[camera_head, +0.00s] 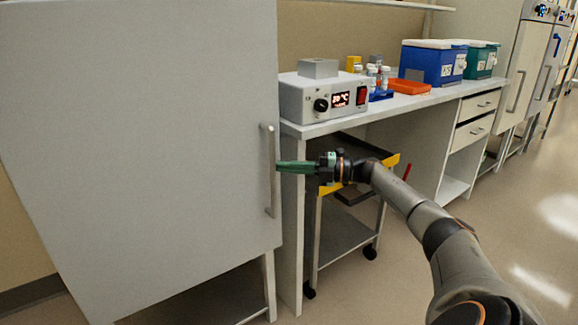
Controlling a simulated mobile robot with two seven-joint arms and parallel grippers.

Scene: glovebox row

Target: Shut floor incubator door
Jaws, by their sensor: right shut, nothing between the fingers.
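A large pale grey incubator door (150,150) fills the left of the head view. Its vertical bar handle (269,170) is near the door's right edge. I cannot tell from this view whether the door is fully closed. My right gripper (279,166) has green fingers and is shut and empty. Its fingertips are at the handle, about halfway up, pointing left; I cannot tell whether they touch it. My left gripper is not in view.
A white bench (420,98) right of the door holds a heater box (322,97), an orange tray (409,87) and a blue cooler (430,64). A wheeled cart (345,236) stands under the bench, behind my right arm. The floor at right is clear.

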